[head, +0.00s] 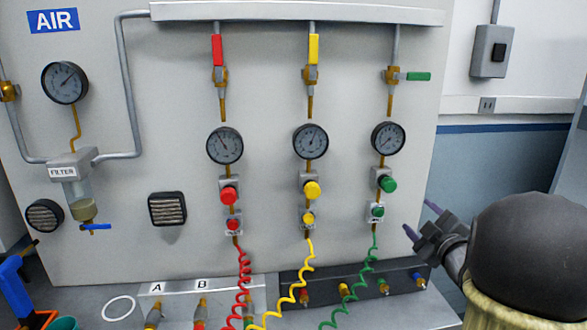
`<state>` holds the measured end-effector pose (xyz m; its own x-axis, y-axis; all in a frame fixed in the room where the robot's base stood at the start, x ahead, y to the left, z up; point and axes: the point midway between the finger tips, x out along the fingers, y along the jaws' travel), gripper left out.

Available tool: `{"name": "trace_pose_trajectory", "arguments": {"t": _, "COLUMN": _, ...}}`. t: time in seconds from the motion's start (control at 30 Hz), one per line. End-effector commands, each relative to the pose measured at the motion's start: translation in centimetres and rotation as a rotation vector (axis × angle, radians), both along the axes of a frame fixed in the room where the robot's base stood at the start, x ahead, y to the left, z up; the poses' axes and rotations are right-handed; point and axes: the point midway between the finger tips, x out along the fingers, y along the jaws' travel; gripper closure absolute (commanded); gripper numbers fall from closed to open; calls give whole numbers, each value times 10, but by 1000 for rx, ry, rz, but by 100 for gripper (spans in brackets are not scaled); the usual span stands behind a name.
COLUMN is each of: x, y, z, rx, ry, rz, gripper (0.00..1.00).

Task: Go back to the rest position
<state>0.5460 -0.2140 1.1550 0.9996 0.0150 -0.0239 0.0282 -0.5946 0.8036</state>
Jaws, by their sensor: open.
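My gripper (418,217) is at the right of the head view, its two fingers apart and pointing left toward the panel. It is open, with nothing between the fingers. It is right of the green knob (388,185) and the small green knob (377,211), apart from both in the picture. My dark rounded arm link fills the lower right corner and hides what is behind it.
The pale air panel (270,90) carries red (217,50), yellow (314,49) and green (418,76) valve handles and several gauges. Coiled red (243,275), yellow (300,275) and green (360,280) hoses hang to a bench with fittings. A switch box (491,51) is on the right wall.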

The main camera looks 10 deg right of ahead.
Motion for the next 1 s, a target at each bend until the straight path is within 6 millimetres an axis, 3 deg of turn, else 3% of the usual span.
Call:
{"name": "trace_pose_trajectory", "arguments": {"t": 0.23, "x": 0, "y": 32, "z": -13, "rx": 203, "ry": 205, "rz": -137, "gripper": 40}}
{"name": "trace_pose_trajectory", "arguments": {"t": 0.43, "x": -27, "y": 77, "z": -44, "rx": 415, "ry": 467, "rz": -284, "gripper": 40}}
{"name": "trace_pose_trajectory", "arguments": {"t": 0.57, "x": -61, "y": 112, "z": -63, "rx": 539, "ry": 657, "rz": -376, "gripper": 40}}
{"name": "trace_pose_trajectory", "arguments": {"t": 0.8, "x": -149, "y": 183, "z": -87, "rx": 714, "ry": 1034, "rz": -550, "gripper": 40}}
{"name": "trace_pose_trajectory", "arguments": {"t": 0.9, "x": -180, "y": 204, "z": -90, "rx": 750, "ry": 1152, "rz": -606, "gripper": 40}}
{"name": "trace_pose_trajectory", "arguments": {"t": 1.0, "x": -197, "y": 213, "z": -93, "rx": 766, "ry": 1212, "rz": -637, "gripper": 40}}
